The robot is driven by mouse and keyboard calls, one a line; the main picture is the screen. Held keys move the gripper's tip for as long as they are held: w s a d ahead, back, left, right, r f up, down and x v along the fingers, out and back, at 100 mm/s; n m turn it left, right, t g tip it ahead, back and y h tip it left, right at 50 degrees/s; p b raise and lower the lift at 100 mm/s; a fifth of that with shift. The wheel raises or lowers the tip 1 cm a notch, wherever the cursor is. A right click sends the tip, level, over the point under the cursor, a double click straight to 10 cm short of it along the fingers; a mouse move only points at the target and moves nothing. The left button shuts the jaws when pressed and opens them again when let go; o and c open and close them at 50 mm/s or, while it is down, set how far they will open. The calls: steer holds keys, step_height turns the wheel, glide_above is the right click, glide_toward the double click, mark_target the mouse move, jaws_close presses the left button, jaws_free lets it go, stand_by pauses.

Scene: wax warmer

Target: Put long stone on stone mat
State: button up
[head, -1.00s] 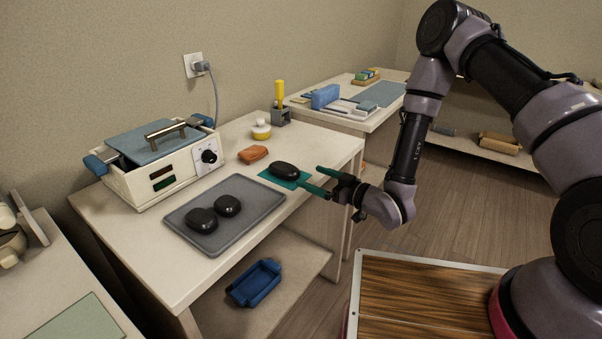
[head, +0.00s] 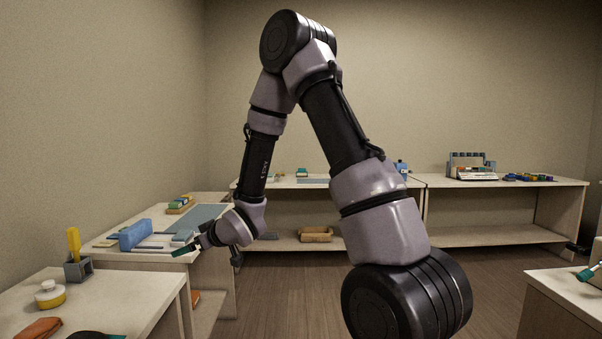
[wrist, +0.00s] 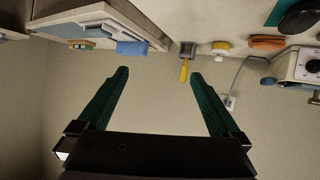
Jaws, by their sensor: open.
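A black oval stone shows partly at the bottom edge of the head view (head: 88,336) and at the top right of the wrist view (wrist: 298,18). A teal mat (wrist: 275,13) lies under or beside it, with only a corner clear in the wrist view. The grey mat with two round black stones, seen earlier, is out of both views. My gripper (wrist: 157,75) is open, its two green fingers apart with nothing between them. In the head view my gripper (head: 184,248) is in the air, right of the near table and away from the stone.
A second table (head: 150,262) carries a blue block (head: 134,234). Shelves line the back wall. Open floor lies between.

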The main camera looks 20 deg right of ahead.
steer(key=s+d+r+m+h, duration=0.3)
steer(key=d+r, duration=0.5)
steer(key=s+d+r+m+h, duration=0.2)
steer(key=s+d+r+m, duration=0.15)
steer(key=d+r, duration=0.45)
steer(key=s+d+r+m+g, duration=0.1)
steer(key=s+r+m, duration=0.1)
steer(key=s, duration=0.5)
steer(key=s+d+r+m+g, duration=0.1)
steer(key=s+d+r+m, duration=0.1)
steer(key=s, duration=0.5)
steer(key=s+d+r+m+g, duration=0.1)
steer(key=s+r+m, duration=0.1)
steer(key=s, duration=0.5)
steer(key=shift+s+d+r, duration=0.4)
steer(key=shift+r, duration=0.35)
